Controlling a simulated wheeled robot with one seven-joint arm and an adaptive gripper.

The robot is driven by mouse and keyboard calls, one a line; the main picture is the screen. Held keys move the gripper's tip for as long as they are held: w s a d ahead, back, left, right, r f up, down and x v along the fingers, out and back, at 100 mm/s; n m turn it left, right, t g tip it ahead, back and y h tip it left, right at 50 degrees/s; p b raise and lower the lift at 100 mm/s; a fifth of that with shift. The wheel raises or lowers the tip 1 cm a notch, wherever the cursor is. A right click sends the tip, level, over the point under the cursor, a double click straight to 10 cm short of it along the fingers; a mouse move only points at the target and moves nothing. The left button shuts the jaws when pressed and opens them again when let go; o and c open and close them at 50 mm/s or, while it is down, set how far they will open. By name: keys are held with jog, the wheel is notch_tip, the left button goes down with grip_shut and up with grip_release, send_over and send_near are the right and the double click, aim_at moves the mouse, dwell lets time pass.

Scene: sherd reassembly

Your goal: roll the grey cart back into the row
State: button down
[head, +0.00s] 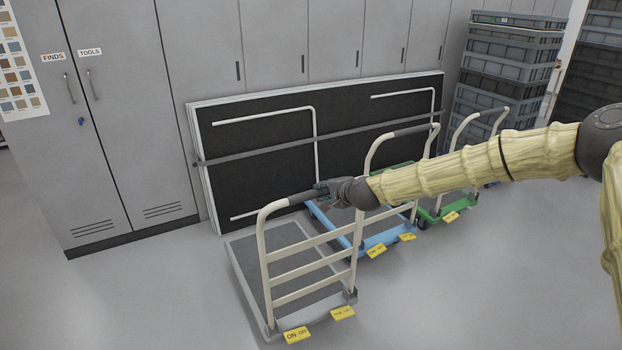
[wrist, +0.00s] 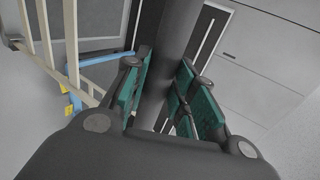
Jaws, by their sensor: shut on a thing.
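The grey cart (head: 281,247) stands nearest, in the middle of the head view, with a grey deck and a cream tubular handle frame. My gripper (head: 328,191) is shut on the dark grip at the top of its handle. The wrist view shows the green-padded fingers (wrist: 165,95) on both sides of the dark handle bar (wrist: 178,50). The row beside it holds a blue cart (head: 377,240) and, further right, a green cart (head: 439,210). The grey cart stands to the left of the blue one and nearer. My arm hides part of the blue and green carts.
Grey lockers (head: 105,130) line the back wall. Folded dark panels (head: 260,150) strapped together lean behind the carts. Stacked grey crates (head: 497,85) stand at the back right. Yellow tags (head: 297,335) sit at the carts' near edges. The floor at left and front is clear.

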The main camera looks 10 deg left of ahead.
jog(key=w+a, duration=0.5)
jog(key=w, duration=0.2)
dwell(0.7)
jog(key=c, duration=0.9)
grip_release()
jog(key=shift+p+v, duration=0.85)
jog(key=shift+v, duration=4.15)
jog(key=shift+f, duration=0.1)
